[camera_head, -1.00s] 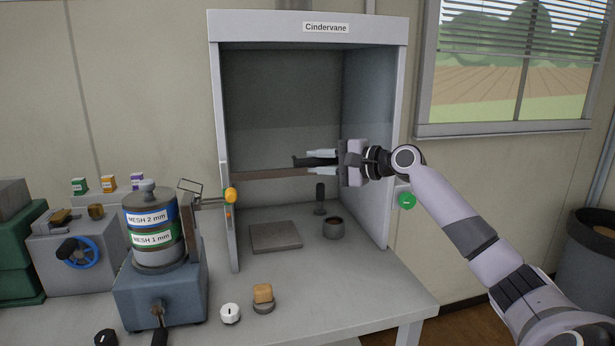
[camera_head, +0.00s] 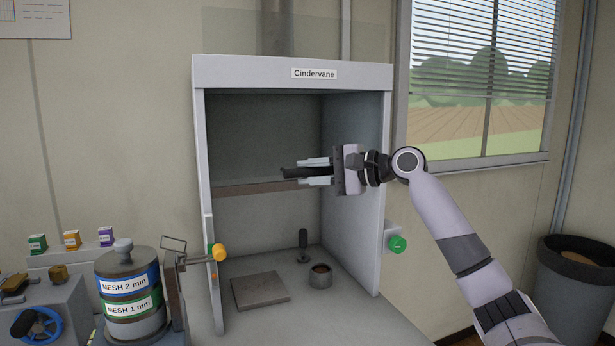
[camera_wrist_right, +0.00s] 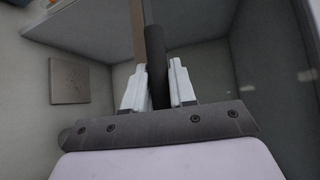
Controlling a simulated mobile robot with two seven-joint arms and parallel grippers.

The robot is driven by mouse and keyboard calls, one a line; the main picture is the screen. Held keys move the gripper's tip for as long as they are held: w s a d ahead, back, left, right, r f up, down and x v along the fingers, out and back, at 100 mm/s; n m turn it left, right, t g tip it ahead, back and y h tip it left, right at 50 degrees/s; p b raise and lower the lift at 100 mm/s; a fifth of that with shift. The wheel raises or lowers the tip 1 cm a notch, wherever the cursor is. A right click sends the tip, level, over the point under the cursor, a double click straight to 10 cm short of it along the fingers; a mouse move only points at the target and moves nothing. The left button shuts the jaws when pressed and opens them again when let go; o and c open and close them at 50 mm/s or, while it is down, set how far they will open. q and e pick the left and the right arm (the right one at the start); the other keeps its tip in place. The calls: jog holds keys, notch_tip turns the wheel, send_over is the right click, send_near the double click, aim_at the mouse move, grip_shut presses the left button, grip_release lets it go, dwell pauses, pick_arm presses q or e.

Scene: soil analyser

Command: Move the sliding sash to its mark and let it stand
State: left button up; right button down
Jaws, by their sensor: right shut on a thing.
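The sliding sash is a clear pane with a brown bottom rail (camera_head: 240,188), part-way up the front of the grey fume hood labelled Cindervane (camera_head: 240,73). Its upper pane (camera_head: 340,28) shows above the hood top. My right gripper (camera_head: 312,173) is in front of the opening, shut on the sash's dark handle bar (camera_head: 290,173). In the right wrist view the dark bar (camera_wrist_right: 157,65) lies between the two pale fingers, beside the brown rail (camera_wrist_right: 138,35). Small orange marks (camera_head: 214,271) show on the left post; I cannot tell whether they are the mark. My left gripper is out of view.
Inside the hood are a flat grey plate (camera_head: 260,290), a small cup (camera_head: 320,277) and a dark upright peg (camera_head: 303,244). A yellow knob (camera_head: 218,252) is by the left post, a green button (camera_head: 397,244) on the right side. A sieve stack (camera_head: 128,288) stands left.

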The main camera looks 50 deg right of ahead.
jog(key=c, duration=1)
grip_release()
jog(key=shift+c, duration=0.2)
jog(key=shift+s, duration=0.15)
jog(key=shift+s+d, duration=0.1)
jog(key=shift+s, duration=0.15)
jog(key=shift+b+v, duration=1.05)
jog(key=shift+v, duration=2.15)
jog(key=shift+r, duration=0.1)
